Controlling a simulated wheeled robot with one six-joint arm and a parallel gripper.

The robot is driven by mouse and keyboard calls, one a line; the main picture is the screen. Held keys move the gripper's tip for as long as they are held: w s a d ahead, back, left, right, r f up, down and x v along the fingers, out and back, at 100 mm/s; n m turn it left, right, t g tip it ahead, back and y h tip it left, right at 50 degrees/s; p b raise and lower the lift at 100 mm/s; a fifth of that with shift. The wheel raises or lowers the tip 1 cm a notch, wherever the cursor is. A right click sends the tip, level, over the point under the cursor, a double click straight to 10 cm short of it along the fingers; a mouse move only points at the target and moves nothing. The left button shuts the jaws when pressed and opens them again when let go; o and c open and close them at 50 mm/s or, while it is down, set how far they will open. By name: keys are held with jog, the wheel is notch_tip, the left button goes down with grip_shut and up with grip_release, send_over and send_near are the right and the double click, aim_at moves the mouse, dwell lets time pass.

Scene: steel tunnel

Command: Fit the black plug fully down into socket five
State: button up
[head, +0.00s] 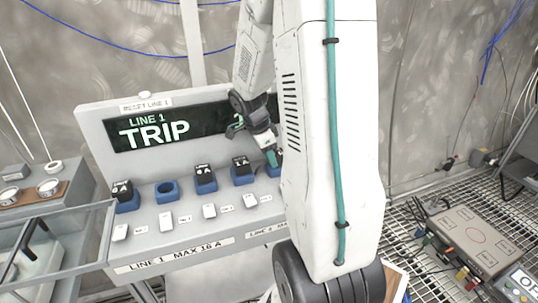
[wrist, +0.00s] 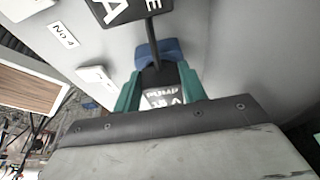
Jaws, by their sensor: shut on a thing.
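My gripper (head: 270,157) is over the right part of the sloped panel, at the fifth blue socket (head: 275,171) from the left, which my arm mostly hides. In the wrist view its teal fingers (wrist: 160,78) are shut on a black plug (wrist: 160,76) with a white label reading "PUMP" and a rating. A blue socket (wrist: 168,48) shows just beyond the plug. I cannot tell how deep the plug sits in it, or whether they touch.
Black plugs stand in the first (head: 122,190), third (head: 205,174) and fourth (head: 241,166) sockets; the second socket (head: 167,190) is empty. White switches (head: 165,219) line the panel below. The dark display (head: 180,128) reads "LINE 1 TRIP". A grey box (head: 470,236) lies at right.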

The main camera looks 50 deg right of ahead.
jog(key=shift+f, duration=0.15)
jog(key=o, duration=1.1)
jog(key=v, duration=1.2)
jog(key=s+a+r+n, duration=0.2)
jog(key=a+r+n, duration=0.25)
jog(key=a, duration=0.35)
jog(key=s+a+n+t+y, duration=0.1)
jog(key=s+a+n, duration=0.4)
jog(key=a+n, duration=0.1)
jog(key=s+a+r+n+t+y, duration=0.1)
jog(key=s+a+n, duration=0.3)
jog(key=a+n, duration=0.2)
jog(key=s+a+n, duration=0.5)
jog(key=a+n, duration=0.1)
jog(key=n, duration=0.2)
jog(key=shift+s+a+r+t+y, duration=0.15)
jog(key=shift+s+r+t+y, duration=0.05)
jog(key=shift+s+t+y, duration=0.2)
